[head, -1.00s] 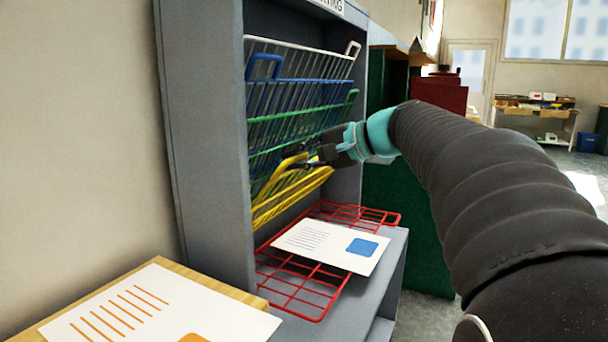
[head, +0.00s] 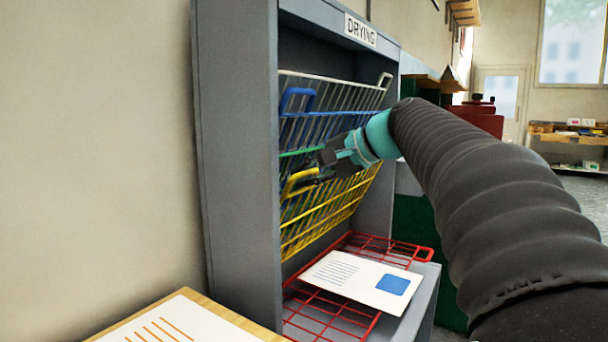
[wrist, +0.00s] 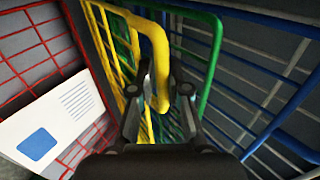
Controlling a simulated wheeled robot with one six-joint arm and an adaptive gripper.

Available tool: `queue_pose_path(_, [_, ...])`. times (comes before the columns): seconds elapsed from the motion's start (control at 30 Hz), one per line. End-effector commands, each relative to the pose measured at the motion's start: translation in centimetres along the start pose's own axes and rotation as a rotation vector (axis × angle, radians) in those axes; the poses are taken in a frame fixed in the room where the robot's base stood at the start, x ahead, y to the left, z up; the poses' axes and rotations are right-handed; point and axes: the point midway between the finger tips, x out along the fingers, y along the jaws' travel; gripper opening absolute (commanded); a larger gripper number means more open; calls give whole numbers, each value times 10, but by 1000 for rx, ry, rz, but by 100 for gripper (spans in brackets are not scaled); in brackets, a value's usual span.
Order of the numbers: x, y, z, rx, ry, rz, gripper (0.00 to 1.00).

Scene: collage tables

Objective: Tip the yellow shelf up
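The yellow shelf (head: 335,212) is a wire rack in the grey drying cabinet. It is tilted up steeply, leaning back toward the green shelf (head: 302,152) above it. Its looped yellow handle (head: 300,184) is at the front left corner. My gripper (head: 320,172) is at this handle, reaching in from the right. In the wrist view the handle (wrist: 160,60) comes down between the two fingers of my gripper (wrist: 150,85). The fingertips are partly hidden, so I cannot tell whether they are closed on it.
Blue (head: 322,130) and white (head: 340,88) shelves are tilted up above. A red shelf (head: 412,250) lies flat below, with a white print (head: 345,272) on it. The grey cabinet side wall (head: 238,160) stands at the left. A wooden board with a print (head: 185,322) is in front.

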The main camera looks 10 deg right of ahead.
Motion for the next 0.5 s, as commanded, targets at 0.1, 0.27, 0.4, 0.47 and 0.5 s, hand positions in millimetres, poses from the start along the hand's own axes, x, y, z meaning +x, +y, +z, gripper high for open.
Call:
queue_pose_path(0.1, [0, 1, 0, 0, 0, 0, 37])
queue_pose_path(0.27, [0, 0, 0, -1, 1, 0, 37])
queue_pose_path(0.4, [-3, 0, 0, -1, 2, -1, 37])
queue_pose_path(0.47, [-8, 0, -1, -1, 3, -1, 37])
queue_pose_path(0.5, [-13, 0, -1, -1, 3, -2, 37])
